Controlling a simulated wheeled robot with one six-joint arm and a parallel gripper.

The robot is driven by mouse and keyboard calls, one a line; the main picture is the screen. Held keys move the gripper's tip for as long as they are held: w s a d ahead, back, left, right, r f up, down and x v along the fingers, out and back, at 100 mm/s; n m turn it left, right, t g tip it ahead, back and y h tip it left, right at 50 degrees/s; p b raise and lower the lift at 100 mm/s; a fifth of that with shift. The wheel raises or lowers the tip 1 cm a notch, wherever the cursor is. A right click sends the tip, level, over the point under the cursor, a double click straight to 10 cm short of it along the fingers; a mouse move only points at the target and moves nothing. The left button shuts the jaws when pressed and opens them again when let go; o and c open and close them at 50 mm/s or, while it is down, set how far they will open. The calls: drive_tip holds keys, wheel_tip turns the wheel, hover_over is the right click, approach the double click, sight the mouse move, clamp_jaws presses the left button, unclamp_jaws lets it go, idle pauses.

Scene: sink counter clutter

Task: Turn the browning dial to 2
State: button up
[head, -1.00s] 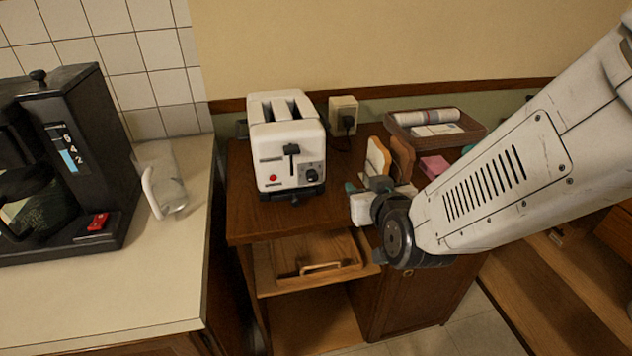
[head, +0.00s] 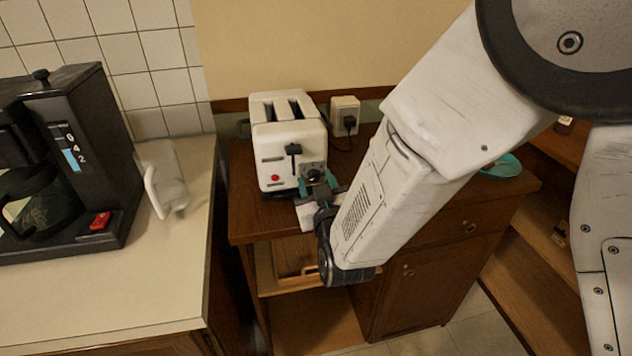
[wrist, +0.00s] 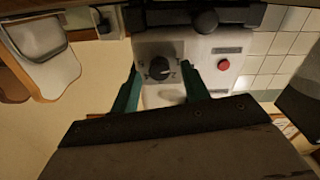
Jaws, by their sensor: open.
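The white toaster (head: 285,140) stands on the wooden cabinet, with a black lever (head: 293,151) and a red button (head: 275,178) on its front. The browning dial (head: 314,175) is a dark knob at the lower right of that front. In the wrist view the dial (wrist: 159,68) sits on a grey plate with markings too small to read. My gripper (wrist: 160,80) is open, its green fingers on either side of the dial. I cannot tell whether they touch it. In the head view my gripper (head: 318,188) is right at the toaster's front.
A black coffee maker (head: 70,160) stands on the pale counter (head: 100,290) at left. A wall outlet (head: 345,115) with a plug is behind the toaster. A drawer (head: 290,262) below stands open. A teal dish (head: 500,166) lies at right.

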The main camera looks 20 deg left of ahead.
drive_tip(key=shift+w+a, duration=0.1)
drive_tip(key=shift+w, duration=0.05)
drive_tip(key=c, duration=1)
drive_tip(key=shift+m, duration=0.4)
drive_tip(key=m, duration=0.3)
drive_tip(key=shift+m, duration=0.4)
drive_tip(key=m, duration=0.4)
drive_tip(key=shift+m, duration=0.4)
